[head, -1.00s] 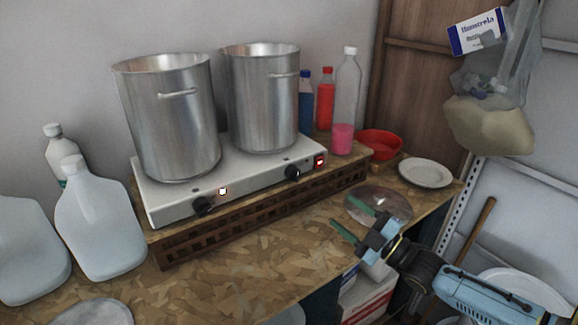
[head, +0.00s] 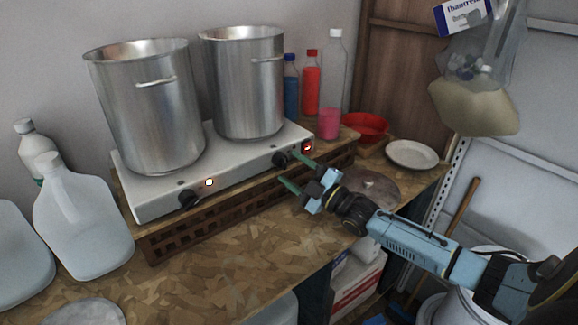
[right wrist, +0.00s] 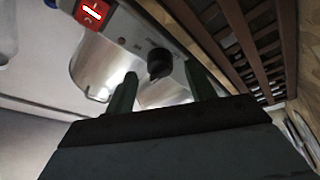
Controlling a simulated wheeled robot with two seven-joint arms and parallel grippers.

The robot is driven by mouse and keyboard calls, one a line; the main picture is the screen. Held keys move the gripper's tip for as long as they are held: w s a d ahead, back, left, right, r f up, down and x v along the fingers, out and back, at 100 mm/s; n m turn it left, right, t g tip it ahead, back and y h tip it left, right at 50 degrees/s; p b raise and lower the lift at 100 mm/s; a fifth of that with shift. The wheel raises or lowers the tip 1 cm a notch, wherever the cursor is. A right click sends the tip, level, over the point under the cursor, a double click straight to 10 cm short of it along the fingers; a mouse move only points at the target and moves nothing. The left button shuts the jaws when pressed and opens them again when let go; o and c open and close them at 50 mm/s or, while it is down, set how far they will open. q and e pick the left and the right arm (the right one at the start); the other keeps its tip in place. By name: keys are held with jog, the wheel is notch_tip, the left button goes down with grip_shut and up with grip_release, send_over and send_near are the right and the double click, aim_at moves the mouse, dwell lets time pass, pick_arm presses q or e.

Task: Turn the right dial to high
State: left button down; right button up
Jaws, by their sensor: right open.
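The right dial (head: 281,160) is a black knob on the front of the white two-burner hot plate (head: 150,203). It also shows in the right wrist view (right wrist: 159,64), between my finger tips and a little beyond them. My right gripper (head: 291,172) is open, its green fingers reaching toward the dial; I cannot tell whether they touch it. The left dial (head: 188,198) is a similar black knob. A red lit switch (head: 307,147) sits right of the right dial and shows in the right wrist view (right wrist: 94,12). My left gripper is not in view.
Two steel pots (head: 150,110) stand on the hot plate, which rests on a brown lattice stand (head: 215,208). Bottles (head: 312,85) and a red bowl (head: 368,127) are behind at right. White jugs (head: 85,220) stand at left.

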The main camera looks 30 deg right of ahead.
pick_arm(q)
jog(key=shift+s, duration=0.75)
pick_arm(e)
jog(key=shift+x, duration=0.9)
jog(key=c, duration=1)
